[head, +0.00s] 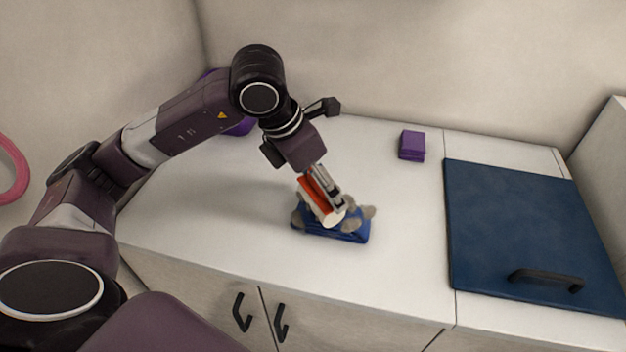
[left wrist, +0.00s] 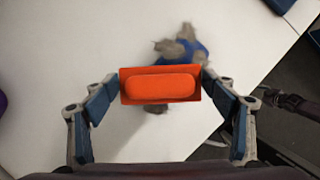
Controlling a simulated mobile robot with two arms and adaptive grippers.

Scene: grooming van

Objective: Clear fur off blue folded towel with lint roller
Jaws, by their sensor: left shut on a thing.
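The blue folded towel (head: 352,236) lies on the white counter near its front edge, with several grey-brown clumps of fur (head: 366,212) on it. In the left wrist view the towel (left wrist: 201,47) is partly hidden behind the lint roller. My left gripper (head: 326,197) is shut on the orange handle of the lint roller (head: 311,192). The roller's white head (head: 333,218) is right over the towel; I cannot tell whether it touches. In the left wrist view the orange handle (left wrist: 160,87) sits between the fingers. My right gripper is not in view.
A small purple folded stack (head: 411,144) stands at the back of the counter. A dark blue mat or lid (head: 530,230) with a black handle (head: 546,280) covers the right side. A purple object (head: 240,127) is partly behind my left arm. The counter around the towel is clear.

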